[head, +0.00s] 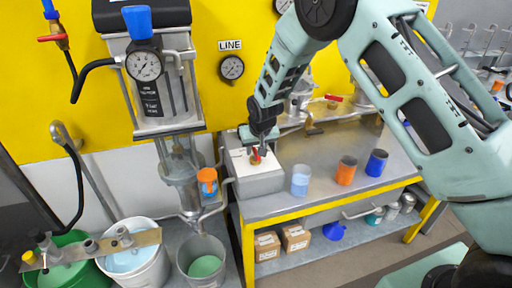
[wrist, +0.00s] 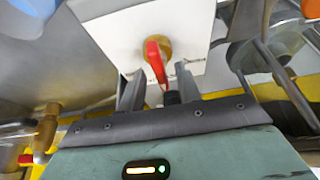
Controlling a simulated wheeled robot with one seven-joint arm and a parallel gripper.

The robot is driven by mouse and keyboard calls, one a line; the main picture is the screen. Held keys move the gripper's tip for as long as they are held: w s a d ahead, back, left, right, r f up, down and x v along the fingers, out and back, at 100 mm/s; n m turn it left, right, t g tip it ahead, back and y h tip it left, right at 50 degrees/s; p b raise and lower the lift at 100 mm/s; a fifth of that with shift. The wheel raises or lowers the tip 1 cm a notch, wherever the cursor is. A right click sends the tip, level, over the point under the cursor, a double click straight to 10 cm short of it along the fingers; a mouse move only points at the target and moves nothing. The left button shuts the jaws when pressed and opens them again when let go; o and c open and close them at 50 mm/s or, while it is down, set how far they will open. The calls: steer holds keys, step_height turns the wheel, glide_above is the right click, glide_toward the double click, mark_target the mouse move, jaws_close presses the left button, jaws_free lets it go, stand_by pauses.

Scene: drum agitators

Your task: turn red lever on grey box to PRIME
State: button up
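The grey box (head: 262,184) stands on the left end of the metal bench, with a white plate (wrist: 110,25) on its top. The red lever (head: 256,156) sits on this plate; in the wrist view the lever (wrist: 153,56) has a brass hub and its arm points towards my gripper. My gripper (head: 259,143) is low over the box. In the wrist view its two fingers stand apart, one on each side of the lever's end, with gaps visible. Lettering on the plate beside the lever is too small to read, so I cannot tell which mark the lever points at.
A clear blue-tinted cup (head: 300,181), an orange cup (head: 346,171) and a blue cup (head: 376,163) stand right of the box. An orange-capped container (head: 207,182) is close to its left. Pipes with a red-handled valve (head: 333,98) run behind. Buckets stand at the lower left.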

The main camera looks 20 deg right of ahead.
jaws_close()
steer(key=shift+n, duration=0.3)
steer(key=n, duration=0.1)
steer(key=n+y+b, duration=0.1)
steer(key=n, duration=0.1)
steer(key=shift+w+d+y, duration=0.1)
steer(key=shift+d+y, duration=0.1)
steer(key=shift+y, duration=0.1)
steer(key=n, duration=0.2)
steer(key=n+g+y+p, duration=0.1)
steer(key=n, duration=0.2)
steer(key=shift+r+y, duration=0.1)
steer(key=shift+y, duration=0.2)
steer(key=shift+n, duration=0.3)
jaws_free()
